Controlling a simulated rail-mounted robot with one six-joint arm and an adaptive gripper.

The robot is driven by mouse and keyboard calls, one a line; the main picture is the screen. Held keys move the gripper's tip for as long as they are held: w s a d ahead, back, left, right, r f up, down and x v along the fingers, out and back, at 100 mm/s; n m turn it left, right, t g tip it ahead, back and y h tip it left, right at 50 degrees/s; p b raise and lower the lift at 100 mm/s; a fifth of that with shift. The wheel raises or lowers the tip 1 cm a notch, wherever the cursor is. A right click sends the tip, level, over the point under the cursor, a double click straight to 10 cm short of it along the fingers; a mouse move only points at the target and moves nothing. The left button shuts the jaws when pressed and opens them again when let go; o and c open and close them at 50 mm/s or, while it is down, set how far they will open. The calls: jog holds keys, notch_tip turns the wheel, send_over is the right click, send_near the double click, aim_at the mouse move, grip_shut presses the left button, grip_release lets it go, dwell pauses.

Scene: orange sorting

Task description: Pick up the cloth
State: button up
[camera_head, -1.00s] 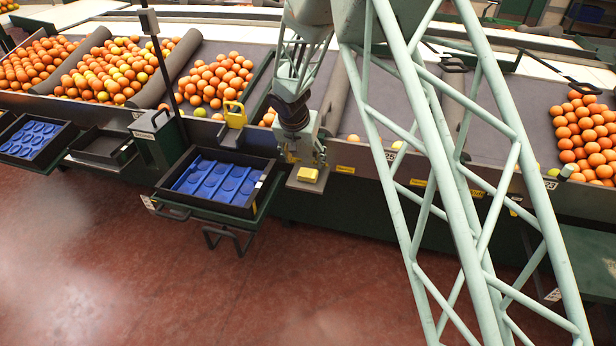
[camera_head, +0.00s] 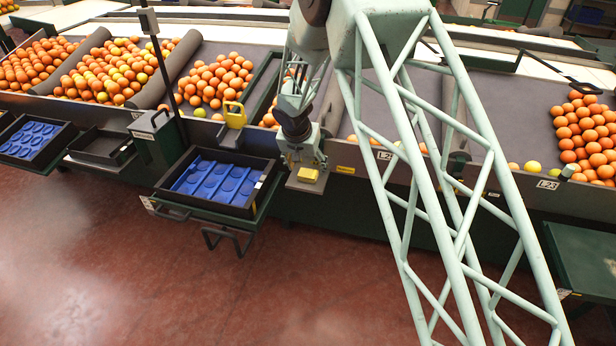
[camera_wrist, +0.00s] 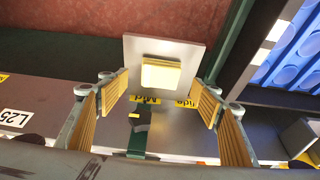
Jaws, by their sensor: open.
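The cloth (camera_head: 308,175) is a small folded yellow pad. It lies on a small grey plate (camera_head: 299,187) that juts from the front of the sorting line. In the wrist view the cloth (camera_wrist: 161,73) lies flat on the plate (camera_wrist: 192,52), ahead of the fingertips. My gripper (camera_wrist: 160,95) is open and empty, with its ribbed yellow finger pads spread to either side of the cloth's line. In the head view my gripper (camera_head: 303,160) is just above and behind the cloth, and its fingers are hard to make out there.
A black tray with a blue insert (camera_head: 216,184) stands left of the plate. A yellow holder (camera_head: 234,115) sits on the line's edge behind it. Oranges (camera_head: 215,82) lie in the sloped bays. The red floor (camera_head: 150,290) in front is clear.

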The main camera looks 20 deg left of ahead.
aim_at(308, 174)
jog(key=shift+b+x, duration=0.45)
jog(key=shift+x, duration=2.2)
jog(key=shift+r, duration=0.1)
jog(key=c, duration=1)
